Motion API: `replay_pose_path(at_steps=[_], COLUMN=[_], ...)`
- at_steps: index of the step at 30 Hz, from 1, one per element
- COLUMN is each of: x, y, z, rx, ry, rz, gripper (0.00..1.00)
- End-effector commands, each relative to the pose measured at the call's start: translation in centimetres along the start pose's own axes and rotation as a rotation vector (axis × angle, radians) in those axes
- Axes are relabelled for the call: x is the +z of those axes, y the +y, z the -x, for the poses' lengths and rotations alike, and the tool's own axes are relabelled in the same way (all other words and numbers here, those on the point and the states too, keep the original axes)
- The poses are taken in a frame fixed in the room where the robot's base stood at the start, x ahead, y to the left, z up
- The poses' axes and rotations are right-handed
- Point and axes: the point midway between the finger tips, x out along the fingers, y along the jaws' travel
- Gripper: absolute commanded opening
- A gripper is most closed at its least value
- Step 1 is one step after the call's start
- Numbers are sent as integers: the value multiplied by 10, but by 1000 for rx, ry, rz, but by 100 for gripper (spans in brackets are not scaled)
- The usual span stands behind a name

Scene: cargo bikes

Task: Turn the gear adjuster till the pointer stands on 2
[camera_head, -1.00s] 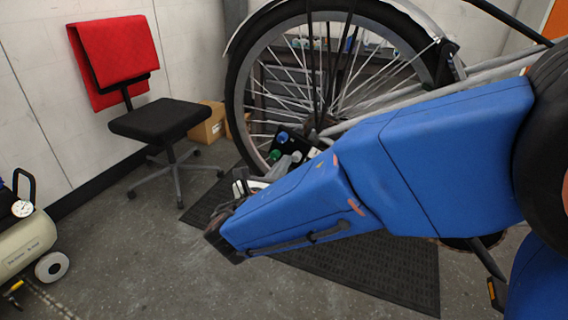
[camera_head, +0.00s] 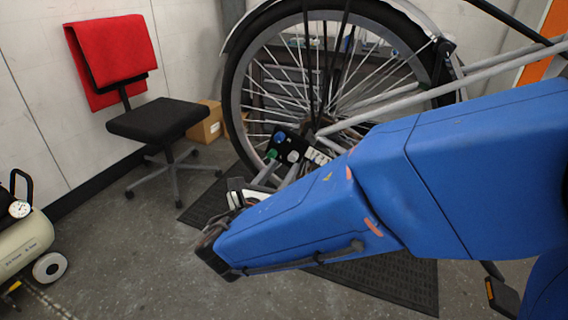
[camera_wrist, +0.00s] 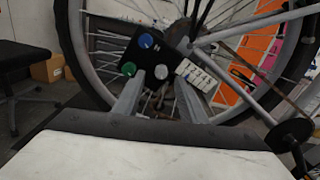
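A black panel (camera_wrist: 144,57) is mounted by the bike wheel's hub and carries a blue knob (camera_wrist: 146,40), a green knob (camera_wrist: 128,69) and a grey-white knob (camera_wrist: 161,72). A white plate with small marks (camera_wrist: 196,76) sits at its right. In the head view the blue knob (camera_head: 279,138), green knob (camera_head: 272,154) and white plate (camera_head: 318,156) show above my arm. I cannot tell which knob is the gear adjuster, or read a pointer or number. My gripper (camera_wrist: 160,82) is open, its fingers pointing at the panel, one either side of the grey-white knob in the picture; contact is unclear.
The spoked wheel (camera_head: 238,90) and grey frame tubes (camera_head: 420,92) stand close around the panel. A black chair with red cloth (camera_head: 112,55), a cardboard box (camera_head: 207,122) and a compressor (camera_head: 22,245) stand left. Floor between them is clear.

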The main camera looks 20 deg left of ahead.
Motion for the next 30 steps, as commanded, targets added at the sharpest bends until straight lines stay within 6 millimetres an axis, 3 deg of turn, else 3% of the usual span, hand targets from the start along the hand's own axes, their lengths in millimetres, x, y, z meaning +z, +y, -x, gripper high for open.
replay_pose_path(at_steps=[30], x=[0], y=[3], z=[58], rx=[3], ry=[1], rz=[1], gripper=[38])
